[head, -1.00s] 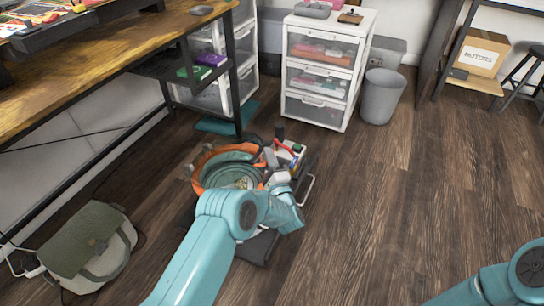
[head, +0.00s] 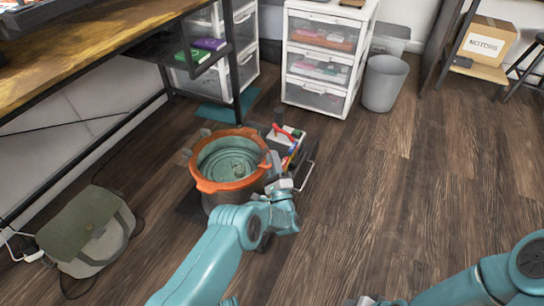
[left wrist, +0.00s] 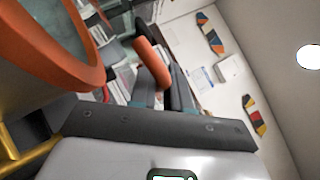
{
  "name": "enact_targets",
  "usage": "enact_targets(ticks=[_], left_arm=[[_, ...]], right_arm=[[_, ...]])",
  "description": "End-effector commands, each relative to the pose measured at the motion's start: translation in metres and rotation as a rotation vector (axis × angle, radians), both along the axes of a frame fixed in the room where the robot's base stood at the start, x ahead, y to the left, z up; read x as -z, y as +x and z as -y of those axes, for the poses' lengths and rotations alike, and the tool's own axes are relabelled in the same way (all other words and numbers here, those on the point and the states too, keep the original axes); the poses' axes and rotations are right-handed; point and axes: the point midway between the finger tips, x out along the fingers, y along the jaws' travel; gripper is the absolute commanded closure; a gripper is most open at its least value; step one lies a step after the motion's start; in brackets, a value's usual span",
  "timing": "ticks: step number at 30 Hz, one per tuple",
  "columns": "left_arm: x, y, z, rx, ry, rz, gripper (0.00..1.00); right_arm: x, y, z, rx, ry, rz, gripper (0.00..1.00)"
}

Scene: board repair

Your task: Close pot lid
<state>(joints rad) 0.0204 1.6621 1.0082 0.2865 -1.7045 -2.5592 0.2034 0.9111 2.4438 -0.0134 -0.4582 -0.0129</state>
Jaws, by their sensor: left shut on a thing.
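A pot (head: 229,168) with a wide orange rim and a teal inside stands on the floor, left of centre in the head view. Rings and a pale patch show inside the rim; I cannot tell whether a clear lid lies there. The rim also shows at the left of the left wrist view (left wrist: 72,55). My left gripper (head: 274,176) is at the pot's right side, partly hidden by its own wrist. It is shut on an orange handle (left wrist: 152,62). Only a small grey end near my right arm shows at the bottom edge; its jaws cannot be made out.
A box of tools (head: 290,145) stands close behind the pot's right side. A green-grey bag (head: 85,228) lies at the left. A desk (head: 70,40), a white drawer unit (head: 325,60) and a grey bin (head: 384,84) stand behind. The floor at right is clear.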

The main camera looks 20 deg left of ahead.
Motion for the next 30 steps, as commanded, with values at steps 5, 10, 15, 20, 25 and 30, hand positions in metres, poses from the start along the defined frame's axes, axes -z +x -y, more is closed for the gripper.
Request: enact_targets(ticks=[5, 10, 15, 20, 25, 30], left_arm=[[0.003, -0.002, 0.000, -0.006, 0.009, 0.004, 1.00], [0.003, -0.002, 0.001, -0.007, 0.009, 0.005, 1.00], [0.003, -0.002, 0.001, -0.008, 0.009, 0.004, 0.63], [0.003, -0.002, 0.001, -0.007, 0.008, 0.002, 0.63], [0.003, -0.002, 0.001, -0.005, 0.008, 0.002, 0.63], [0.008, -0.014, 0.009, -0.005, 0.008, -0.003, 0.63]], right_arm=[[0.000, 0.000, 0.000, 0.000, 0.000, 0.000, 0.57], [0.000, 0.000, 0.000, 0.000, 0.000, 0.000, 0.57], [0.000, 0.000, 0.000, 0.000, 0.000, 0.000, 0.57], [0.000, 0.000, 0.000, 0.000, 0.000, 0.000, 0.57], [0.000, 0.000, 0.000, 0.000, 0.000, -0.001, 0.57], [-0.009, -0.004, -0.001, -0.002, 0.003, -0.013, 0.57]])
